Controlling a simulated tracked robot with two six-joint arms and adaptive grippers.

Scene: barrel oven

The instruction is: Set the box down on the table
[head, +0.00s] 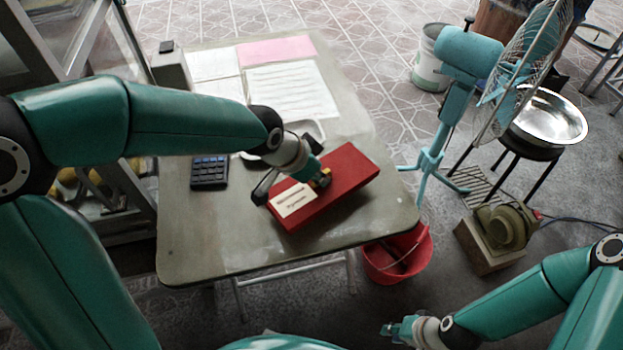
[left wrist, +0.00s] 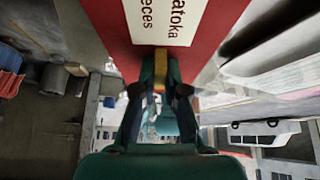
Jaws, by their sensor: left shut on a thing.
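The red box (head: 345,178) with a white printed label (head: 293,200) is over the right front part of the grey-green table (head: 215,243), lying at a slant. I cannot tell whether its underside touches the tabletop. My left gripper (head: 322,178) comes from the upper left and is shut on the box near its middle, at a small yellowish part. In the left wrist view the red box (left wrist: 101,14) fills the top, with the fingers (left wrist: 160,75) closed just below its label. My right gripper (head: 392,329) is low at the bottom right, away from the table; its jaw opening is unclear.
A calculator (head: 209,172), papers (head: 290,92) and a pink sheet (head: 277,50) lie on the table. A red bucket (head: 397,254) stands by its right front corner. A teal fan (head: 468,55) stands to the right. The table's front left is bare.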

